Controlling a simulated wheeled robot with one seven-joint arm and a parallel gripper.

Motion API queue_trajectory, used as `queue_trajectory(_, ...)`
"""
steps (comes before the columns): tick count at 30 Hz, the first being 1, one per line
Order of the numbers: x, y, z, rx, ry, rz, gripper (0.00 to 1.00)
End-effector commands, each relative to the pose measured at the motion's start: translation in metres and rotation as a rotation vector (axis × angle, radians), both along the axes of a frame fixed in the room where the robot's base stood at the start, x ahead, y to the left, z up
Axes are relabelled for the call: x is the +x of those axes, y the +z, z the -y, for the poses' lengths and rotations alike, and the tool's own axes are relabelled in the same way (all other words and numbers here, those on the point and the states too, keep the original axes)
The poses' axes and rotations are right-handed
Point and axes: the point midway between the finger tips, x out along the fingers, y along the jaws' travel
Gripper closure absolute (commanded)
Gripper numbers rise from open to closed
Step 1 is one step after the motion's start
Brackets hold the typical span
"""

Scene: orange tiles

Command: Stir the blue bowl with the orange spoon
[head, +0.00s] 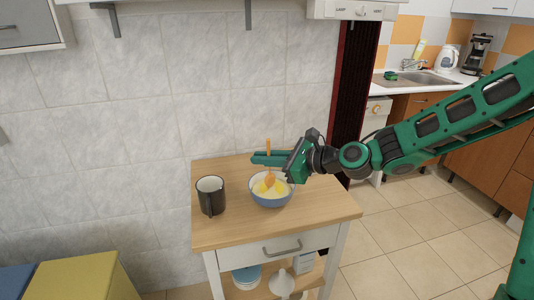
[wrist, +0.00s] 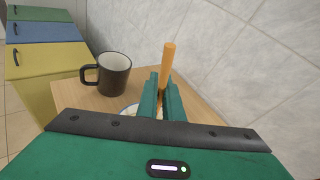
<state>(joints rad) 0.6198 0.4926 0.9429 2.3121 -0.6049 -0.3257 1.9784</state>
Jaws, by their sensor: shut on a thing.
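The blue bowl (head: 271,201) stands on the wooden top of a small cabinet in the head view, with yellow and white contents inside. The orange spoon (head: 269,148) is upright, its handle rising above my gripper (head: 268,160) and its lower end over or in the bowl. In the wrist view, my gripper (wrist: 163,100) is shut on the orange spoon (wrist: 167,62). Only a sliver of the bowl's rim shows there, behind the fingers. Whether the spoon touches the contents cannot be told.
A dark mug (head: 211,196) stands left of the bowl, apart from it; it also shows in the wrist view (wrist: 113,76). The cabinet top (head: 235,233) is otherwise clear. A tiled wall is close behind. Yellow and blue boxes (head: 85,277) stand at lower left.

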Motion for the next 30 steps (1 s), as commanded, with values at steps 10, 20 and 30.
queue_trajectory(10,0.004,-0.022,0.001,0.0,0.001,-0.001,1.0)
queue_trajectory(20,0.006,-0.03,0.002,-0.001,0.0,0.0,1.0)
queue_trajectory(30,0.006,-0.03,0.003,-0.001,-0.001,0.0,1.0)
